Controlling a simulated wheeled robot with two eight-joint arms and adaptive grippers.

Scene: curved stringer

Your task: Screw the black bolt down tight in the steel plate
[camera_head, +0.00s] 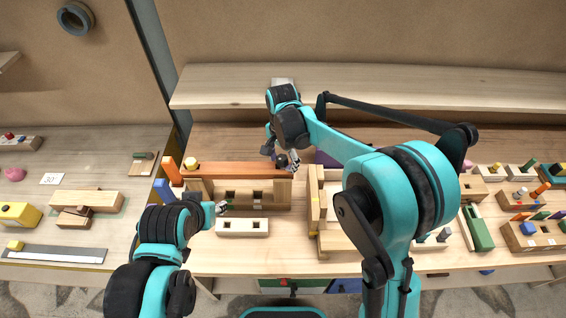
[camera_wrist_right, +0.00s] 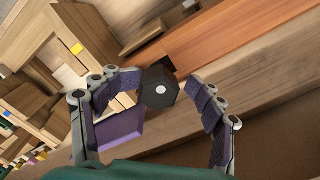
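A black hex bolt head (camera_wrist_right: 158,90) with a pale round spot on its face shows in the right wrist view, near the edge of a reddish-brown beam (camera_wrist_right: 235,38). My right gripper (camera_wrist_right: 166,88) has its fingers spread on both sides of the bolt head. A gap shows on the right side; on the left the fingertip is very near it, and I cannot tell if they touch. In the head view this gripper (camera_head: 288,162) is at the beam's right end. I cannot make out the steel plate under the bolt. My left gripper (camera_head: 221,208) is above the bench, small and partly hidden.
A purple block (camera_wrist_right: 120,136) is beside my right fingers. A wooden shelf (camera_head: 420,88) runs behind. Several wooden fixtures crowd the right; a grey strip (camera_head: 60,254) lies left.

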